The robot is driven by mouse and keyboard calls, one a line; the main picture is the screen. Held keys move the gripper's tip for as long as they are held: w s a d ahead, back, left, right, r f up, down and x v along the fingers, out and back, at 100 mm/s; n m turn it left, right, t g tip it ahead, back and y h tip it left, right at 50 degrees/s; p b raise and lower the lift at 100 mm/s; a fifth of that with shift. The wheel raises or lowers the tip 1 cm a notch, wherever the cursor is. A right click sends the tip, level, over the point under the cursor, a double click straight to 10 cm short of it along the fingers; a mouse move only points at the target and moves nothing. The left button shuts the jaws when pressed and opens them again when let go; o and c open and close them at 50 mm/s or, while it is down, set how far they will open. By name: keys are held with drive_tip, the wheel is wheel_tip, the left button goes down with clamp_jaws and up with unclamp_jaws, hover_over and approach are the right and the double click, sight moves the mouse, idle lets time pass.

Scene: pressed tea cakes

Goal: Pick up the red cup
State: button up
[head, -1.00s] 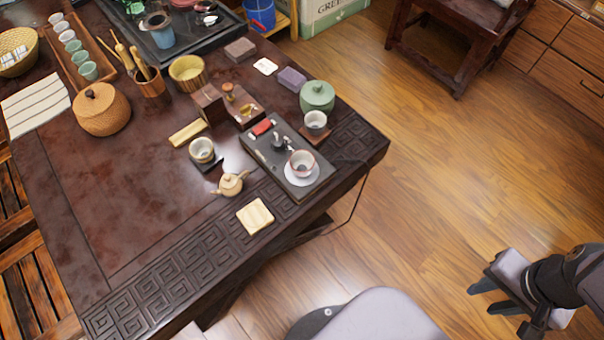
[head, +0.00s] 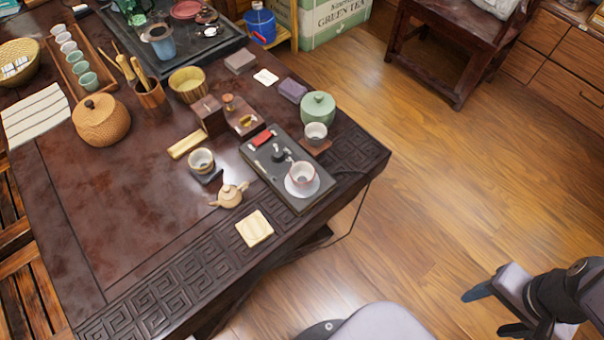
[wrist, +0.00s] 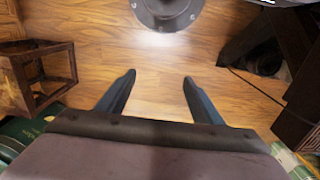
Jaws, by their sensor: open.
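The red cup (head: 303,173), a small pale cup with a reddish rim, stands on a white saucer (head: 316,188). The saucer lies on the right end of a dark rectangular tray (head: 294,203) near the table's right edge. My gripper (head: 490,312) is at the lower right of the head view, over the floor and well away from the table and cup. In the wrist view my gripper (wrist: 159,80) is open, with nothing between its fingers but wood floor beyond. The cup does not show in the wrist view.
Close to the cup are a green lidded jar (head: 318,107), another pale cup (head: 315,133), a small clay teapot (head: 230,196), a grey-banded cup (head: 201,160) and a red item (head: 262,138). A wooden chair (head: 455,50) stands behind. The floor between gripper and table looks clear.

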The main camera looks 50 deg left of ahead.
drive_tip(key=w+a+r+n+p, duration=0.1)
drive_tip(key=w+a+r+p, duration=0.25)
drive_tip(key=a, duration=0.65)
drive_tip(key=w+a+r+n+p, duration=0.1)
drive_tip(key=w+a+r+p, duration=0.25)
drive_tip(key=a, duration=0.65)
drive_tip(key=n+p, duration=0.2)
drive_tip(key=p, duration=0.3)
approach(302, 180)
drive_tip(key=shift+n, duration=0.3)
drive_tip(key=shift+f+p, duration=0.75)
drive_tip(key=shift+f, duration=2.45)
drive_tip(key=shift+c, duration=0.6)
drive_tip(key=c, duration=1)
